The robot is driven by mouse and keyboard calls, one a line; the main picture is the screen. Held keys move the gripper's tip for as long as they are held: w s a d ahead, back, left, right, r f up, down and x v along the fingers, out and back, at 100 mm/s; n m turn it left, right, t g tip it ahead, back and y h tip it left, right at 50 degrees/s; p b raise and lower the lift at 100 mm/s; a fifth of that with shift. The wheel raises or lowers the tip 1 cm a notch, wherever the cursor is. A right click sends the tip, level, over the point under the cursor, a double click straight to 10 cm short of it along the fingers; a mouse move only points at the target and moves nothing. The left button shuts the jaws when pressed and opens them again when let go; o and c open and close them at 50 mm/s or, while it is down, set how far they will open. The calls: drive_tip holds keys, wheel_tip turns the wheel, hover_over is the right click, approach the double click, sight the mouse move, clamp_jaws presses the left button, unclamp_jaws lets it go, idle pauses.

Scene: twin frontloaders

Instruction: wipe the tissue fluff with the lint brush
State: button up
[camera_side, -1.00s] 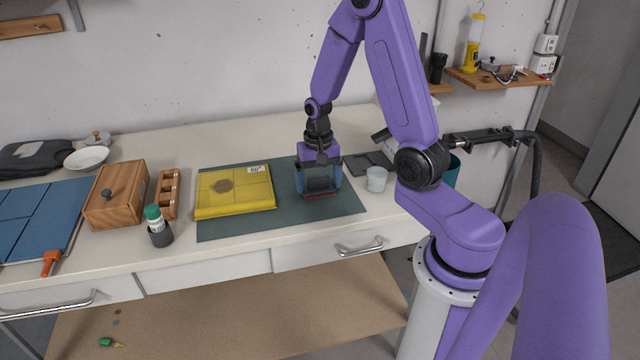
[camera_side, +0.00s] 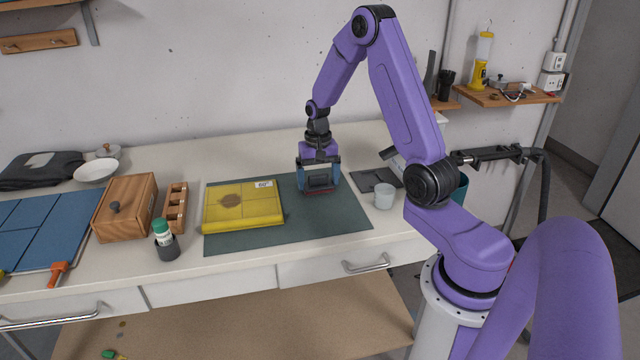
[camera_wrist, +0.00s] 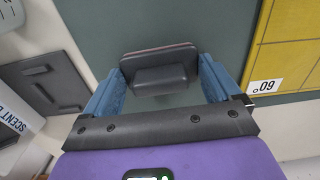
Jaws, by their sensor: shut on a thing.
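The lint brush (camera_wrist: 158,60) is a dark block with a dark grip and a thin reddish edge. In the wrist view its grip sits between the two blue fingers of my gripper (camera_wrist: 160,80). In the side view my gripper (camera_side: 320,184) points down over the dark green mat (camera_side: 340,215), shut on the brush (camera_side: 320,181), whose reddish underside is lowest. It appears a little above the mat. A pale patch (camera_side: 40,160) lies on a folded dark cloth (camera_side: 62,166) at the far left; I cannot tell if it is the tissue fluff.
A yellow pad (camera_side: 265,215) with a brown patch lies left of my gripper, and a pale cup (camera_side: 384,196) stands right. A wooden box (camera_side: 122,215), a green-capped bottle (camera_side: 164,240), a white bowl (camera_side: 96,172) and a blue panel (camera_side: 50,228) occupy the left.

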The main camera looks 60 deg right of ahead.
drive_tip(key=shift+r, duration=3.95)
